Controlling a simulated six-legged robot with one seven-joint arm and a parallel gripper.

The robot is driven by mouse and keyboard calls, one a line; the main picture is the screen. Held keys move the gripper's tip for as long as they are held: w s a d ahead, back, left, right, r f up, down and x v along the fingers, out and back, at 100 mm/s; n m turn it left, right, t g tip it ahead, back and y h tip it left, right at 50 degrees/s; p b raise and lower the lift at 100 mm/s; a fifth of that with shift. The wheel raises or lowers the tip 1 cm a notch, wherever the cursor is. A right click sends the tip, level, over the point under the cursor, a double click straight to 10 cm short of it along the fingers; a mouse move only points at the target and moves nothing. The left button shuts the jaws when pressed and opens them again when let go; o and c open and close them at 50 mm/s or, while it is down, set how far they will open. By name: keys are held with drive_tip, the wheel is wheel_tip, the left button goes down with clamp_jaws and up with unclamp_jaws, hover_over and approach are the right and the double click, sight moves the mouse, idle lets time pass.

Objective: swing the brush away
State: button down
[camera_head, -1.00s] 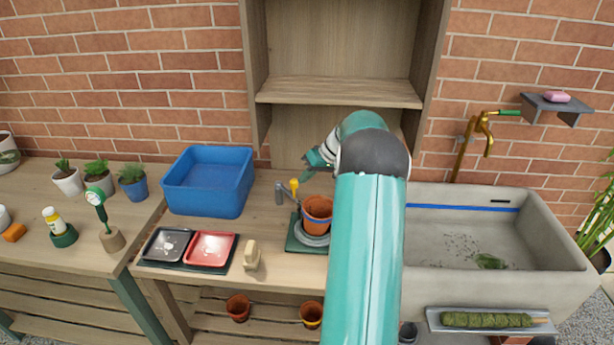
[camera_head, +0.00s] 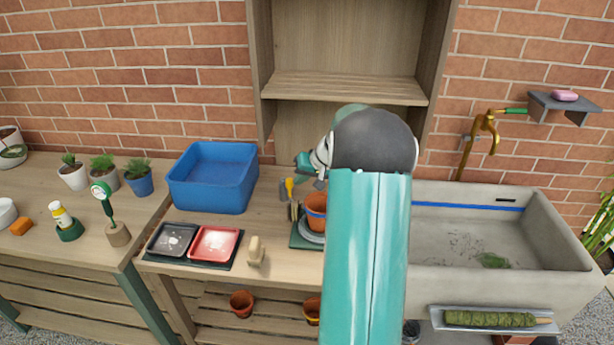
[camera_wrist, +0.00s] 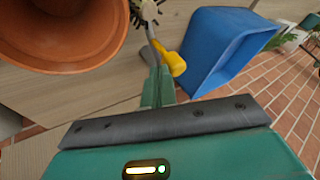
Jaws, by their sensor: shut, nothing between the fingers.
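The brush (camera_wrist: 146,11) shows in the wrist view as dark bristles at the top edge, beside the pot's rim. It sits on a thin grey arm with a yellow knob (camera_wrist: 173,63). In the head view the yellow knob (camera_head: 289,188) stands left of the terracotta pot (camera_head: 315,212). The pot also fills the wrist view's upper left (camera_wrist: 62,40). It stands on a round grey plate over a green base (camera_head: 301,240). My gripper (camera_wrist: 158,72) is shut and empty, its tips right beside the yellow knob; I cannot tell whether they touch. My forearm hides the base's right side.
A blue bin (camera_head: 212,177) stands left of the brush. Black (camera_head: 171,240) and red (camera_head: 215,243) trays lie in front of it, with a small beige block (camera_head: 255,252) beside them. A stone sink (camera_head: 560,240) is to the right. A wooden shelf (camera_head: 345,89) stands behind.

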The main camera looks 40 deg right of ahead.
drive_tip(key=w+a+m+h, duration=0.3)
drive_tip(key=w+a+m, duration=0.2)
drive_tip(key=a+m, duration=0.1)
drive_tip(key=shift+a+h, duration=0.3)
drive_tip(key=shift+a, duration=0.35)
drive_tip(key=shift+w+a, duration=0.15)
